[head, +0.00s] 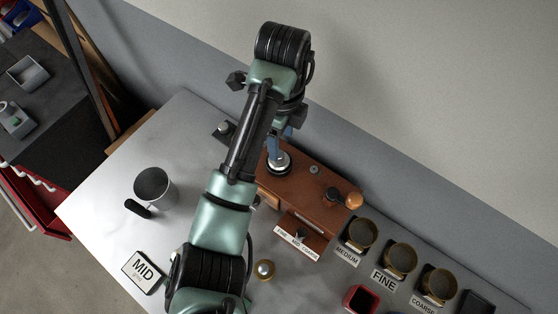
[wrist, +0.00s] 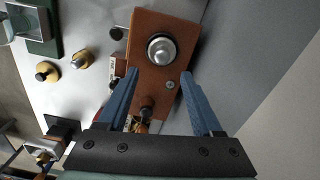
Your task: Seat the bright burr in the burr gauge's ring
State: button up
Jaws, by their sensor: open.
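The burr gauge (head: 310,188) is a long brown wooden block on the pale table. It also shows in the wrist view (wrist: 152,87). The bright burr (wrist: 162,48), silver and domed, stands in the dark ring at one end of its top; it shows in the head view (head: 279,158) too. It looks upright and centred, but I cannot tell how deep it sits. My gripper (wrist: 160,73) is open, with its blue fingers apart over the gauge. The burr shows between and beyond the fingertips, with a gap on both sides. In the head view my arm hides part of the gauge's left side.
Two small brass pieces (wrist: 82,60) (wrist: 47,72) stand beside the gauge. Medium (head: 361,234), fine (head: 400,259) and coarse (head: 437,283) cups line the right. A wooden knob (head: 354,200) rises from the gauge.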

aim_at(279, 160)
jog(key=shift+w+a+f+p, duration=0.1)
jog(key=shift+f+p, duration=0.3)
jog(key=shift+f, duration=1.4)
jog(key=shift+w+a+f+p, duration=0.1)
jog(key=shift+f+p, duration=0.3)
jog(key=shift+f, duration=1.35)
grip_shut()
jog(key=shift+r, duration=0.1)
